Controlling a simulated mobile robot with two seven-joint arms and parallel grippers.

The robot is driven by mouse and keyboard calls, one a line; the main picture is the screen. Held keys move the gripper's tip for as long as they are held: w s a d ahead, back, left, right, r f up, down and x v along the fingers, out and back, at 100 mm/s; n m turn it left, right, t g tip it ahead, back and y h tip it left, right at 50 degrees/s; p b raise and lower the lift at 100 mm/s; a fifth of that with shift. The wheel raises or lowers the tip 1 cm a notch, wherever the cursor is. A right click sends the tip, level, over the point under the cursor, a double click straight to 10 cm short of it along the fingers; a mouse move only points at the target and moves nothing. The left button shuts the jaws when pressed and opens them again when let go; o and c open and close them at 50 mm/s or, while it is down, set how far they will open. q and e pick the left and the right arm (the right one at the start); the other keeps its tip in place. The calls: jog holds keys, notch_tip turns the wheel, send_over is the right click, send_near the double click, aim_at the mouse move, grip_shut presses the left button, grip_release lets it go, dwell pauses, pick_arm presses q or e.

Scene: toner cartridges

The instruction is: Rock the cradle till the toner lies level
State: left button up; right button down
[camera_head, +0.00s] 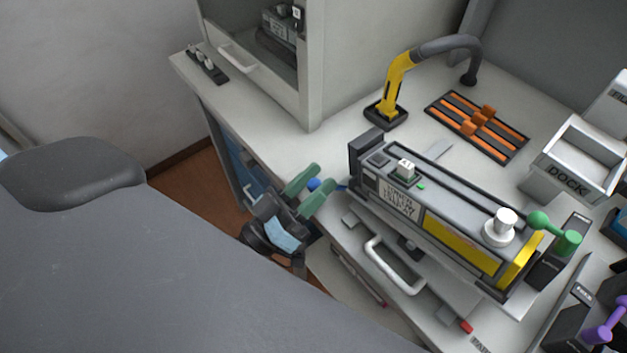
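A long grey cradle unit (385,200) with a printed label and a yellow side panel (462,243) sits on the worktop, slanting down to the right. A white knob (502,226) stands on its right end. I cannot make out the toner or its level. A small blue knob (313,184) shows by the unit's left end. My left gripper (319,180), with green fingers, is left of the unit. Its fingers are apart, with the blue knob showing between or just behind them; I cannot tell whether they touch it. My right gripper is not in view.
A yellow lamp-like arm with a grey hose (445,45) and a dark rack with orange pieces (478,125) stand behind. A tray marked DOCK (568,180), a green handle (555,233) and a purple handle (605,325) are at right. A white drawer handle (392,268) projects in front.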

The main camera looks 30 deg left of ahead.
pick_arm(q)
jog(key=shift+s+f, duration=0.1)
jog(key=b+v, duration=0.1)
jog(key=v, duration=0.6)
jog(key=shift+s+b, duration=0.25)
jog(key=shift+b, duration=0.15)
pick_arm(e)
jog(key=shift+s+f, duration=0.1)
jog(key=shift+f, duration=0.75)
pick_arm(q)
jog(key=shift+o, duration=0.2)
jog(key=shift+a+f, duration=0.1)
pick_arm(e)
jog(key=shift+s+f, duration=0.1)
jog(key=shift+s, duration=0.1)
pick_arm(q)
jog(key=shift+w, duration=0.1)
